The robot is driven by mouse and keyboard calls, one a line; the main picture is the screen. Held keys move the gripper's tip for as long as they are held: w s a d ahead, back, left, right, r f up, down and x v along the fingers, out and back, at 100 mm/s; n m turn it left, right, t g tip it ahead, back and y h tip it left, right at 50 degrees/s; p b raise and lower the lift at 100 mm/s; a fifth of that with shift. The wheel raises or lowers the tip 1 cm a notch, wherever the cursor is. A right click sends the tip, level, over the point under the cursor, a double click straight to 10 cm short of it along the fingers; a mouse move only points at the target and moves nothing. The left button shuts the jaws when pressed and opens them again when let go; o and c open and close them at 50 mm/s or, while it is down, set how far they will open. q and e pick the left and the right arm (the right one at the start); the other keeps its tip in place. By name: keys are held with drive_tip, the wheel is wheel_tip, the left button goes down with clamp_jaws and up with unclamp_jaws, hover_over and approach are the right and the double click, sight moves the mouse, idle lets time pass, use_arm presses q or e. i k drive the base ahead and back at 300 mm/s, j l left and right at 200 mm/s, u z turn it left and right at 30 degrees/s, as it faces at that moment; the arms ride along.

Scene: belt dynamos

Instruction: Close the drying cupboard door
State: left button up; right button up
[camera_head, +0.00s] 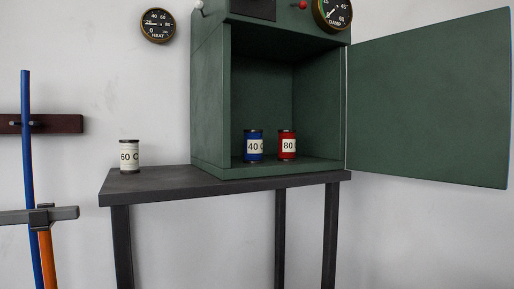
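The green drying cupboard (210,100) stands on a dark table. Its door (430,100) is wide open, hinged at the cupboard's right edge and swung out to the right. The door's far right edge reaches almost to the picture's edge. Inside the cupboard, a blue can (253,146) marked 40 and a red can (287,145) marked 80 stand upright on the floor, apart from each other.
A white can (129,157) marked 60 stands on the dark table (160,184), left of the cupboard. A heat dial (158,25) hangs on the wall. The doorway looks clear.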

sight(433, 102)
drive_tip(key=i+z, duration=0.4)
drive_tip(key=i, duration=1)
drive_tip(key=i+l+u, duration=0.3)
drive_tip(key=l+u, duration=0.3)
drive_tip(key=i+l+u, duration=0.15)
drive_tip(key=u, duration=0.2)
drive_tip(key=i+l+u, duration=0.1)
drive_tip(key=l+u, duration=0.2)
drive_tip(key=l, duration=0.15)
